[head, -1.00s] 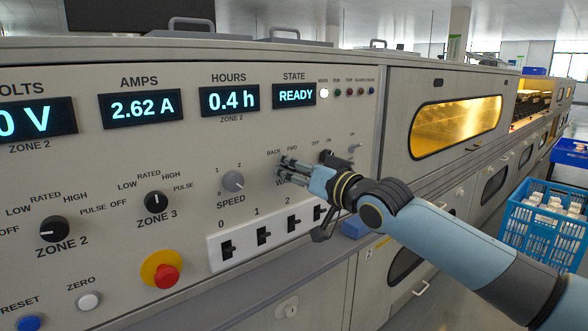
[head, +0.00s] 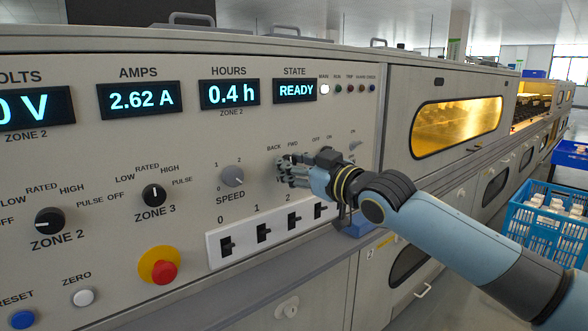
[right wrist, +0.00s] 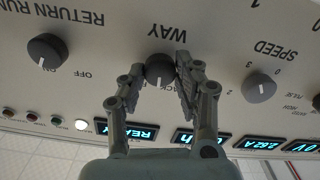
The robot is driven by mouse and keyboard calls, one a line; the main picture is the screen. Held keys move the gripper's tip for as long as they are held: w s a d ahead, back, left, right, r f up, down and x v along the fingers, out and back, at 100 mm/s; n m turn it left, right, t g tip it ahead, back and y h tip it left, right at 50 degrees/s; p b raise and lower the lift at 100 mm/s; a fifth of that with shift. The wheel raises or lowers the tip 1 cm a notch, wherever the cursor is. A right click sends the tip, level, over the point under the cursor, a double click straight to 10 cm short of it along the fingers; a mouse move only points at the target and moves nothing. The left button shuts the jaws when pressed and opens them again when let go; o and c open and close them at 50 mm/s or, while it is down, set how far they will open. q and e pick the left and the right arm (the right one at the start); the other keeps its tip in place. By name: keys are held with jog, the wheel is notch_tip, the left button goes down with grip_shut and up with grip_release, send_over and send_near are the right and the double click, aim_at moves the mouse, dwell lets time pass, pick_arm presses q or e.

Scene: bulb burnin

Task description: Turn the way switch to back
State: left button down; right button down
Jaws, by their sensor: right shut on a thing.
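The way switch (right wrist: 160,68) is a round dark knob on the grey panel, under the WAY label in the upside-down right wrist view. My right gripper (right wrist: 160,64) is shut on it, one finger on each side of the knob. In the head view my right gripper (head: 284,173) is at the panel below the BACK and FWD labels and hides most of the knob. Part of the BACK label shows between the fingers in the wrist view. My left gripper is not in view.
The speed knob (head: 232,176) is left of my right gripper, and the return-run knob (right wrist: 46,50) is on the other side. A row of black rocker switches (head: 264,233) lies below. A red emergency button (head: 163,271) is lower left. Blue crates (head: 545,235) stand at far right.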

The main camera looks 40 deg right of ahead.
jog(key=n+b, duration=0.1)
jog(key=n, duration=0.3)
jog(key=shift+f+n, duration=0.15)
jog(key=shift+n, duration=0.15)
dwell(0.5)
jog(key=c, duration=0.9)
grip_release()
jog(key=shift+c, duration=0.2)
jog(key=s, duration=1.2)
jog(key=shift+d, duration=0.4)
